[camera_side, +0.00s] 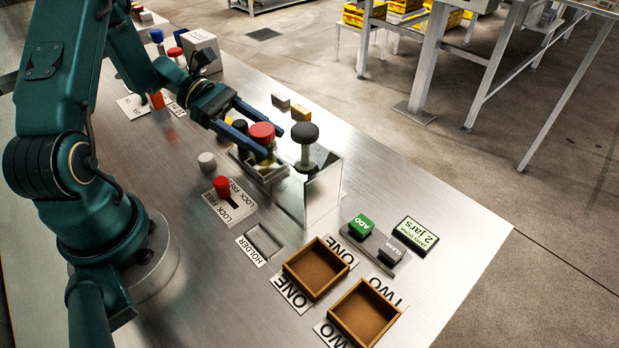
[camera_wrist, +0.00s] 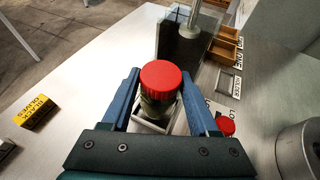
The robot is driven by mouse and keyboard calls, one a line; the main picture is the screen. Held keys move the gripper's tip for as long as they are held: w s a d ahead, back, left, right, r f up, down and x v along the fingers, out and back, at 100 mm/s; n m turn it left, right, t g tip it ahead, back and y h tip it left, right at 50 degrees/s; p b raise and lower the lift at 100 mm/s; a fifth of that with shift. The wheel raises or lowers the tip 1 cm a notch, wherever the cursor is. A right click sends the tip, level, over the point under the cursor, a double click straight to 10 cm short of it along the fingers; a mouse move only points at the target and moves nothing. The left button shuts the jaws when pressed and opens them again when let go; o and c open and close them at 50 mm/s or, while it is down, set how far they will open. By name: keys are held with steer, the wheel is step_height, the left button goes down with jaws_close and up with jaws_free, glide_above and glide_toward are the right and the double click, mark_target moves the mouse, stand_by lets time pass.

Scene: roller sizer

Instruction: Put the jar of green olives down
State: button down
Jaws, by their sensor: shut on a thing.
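The jar of green olives (camera_side: 262,134) has a red lid and a greenish glass body. It also shows in the wrist view (camera_wrist: 158,104), upright between the two blue fingers. My gripper (camera_side: 252,133) is shut on the jar. A square metal-rimmed seat (camera_side: 272,178) lies around or just under the jar's lower end, and its near rim shows in the wrist view (camera_wrist: 150,127). I cannot tell whether the jar's base touches it. The lower part of the jar is partly hidden by the fingers and the rim.
A clear-walled stand with a dark-knobbed post (camera_side: 304,140) is close beside the seat. A red lock knob (camera_side: 222,186) and white knob (camera_side: 207,161) are nearby. The holder slot (camera_side: 263,242) and brown trays ONE (camera_side: 316,290) and TWO (camera_side: 364,340) lie nearer the front. A display (camera_side: 420,236) reads 2 jars.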

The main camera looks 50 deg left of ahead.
step_height(320, 180, up, 9)
steer(key=shift+f, duration=0.1)
steer(key=shift+d+r+n+t+y, duration=1.15)
steer(key=shift+r+n+t, duration=0.5)
steer(key=shift+r, duration=3.65)
steer(key=s+d+f+m+g+h, duration=0.3)
steer(key=s+d+f+m+g, duration=0.2)
steer(key=s+f+m+g, duration=0.4)
steer(key=s+a+m+g+y, duration=0.4)
steer(key=s+m+g+y, duration=0.35)
steer(key=m+g, duration=0.45)
step_height(320, 180, up, 8)
steer(key=r+m+t+y, duration=0.1)
steer(key=m+t+y, duration=0.7)
steer(key=m+y, duration=1)
glide_above(165, 165)
steer(key=shift+g, duration=0.35)
step_height(165, 165, down, 22)
steer(key=shift+d+r, duration=0.1)
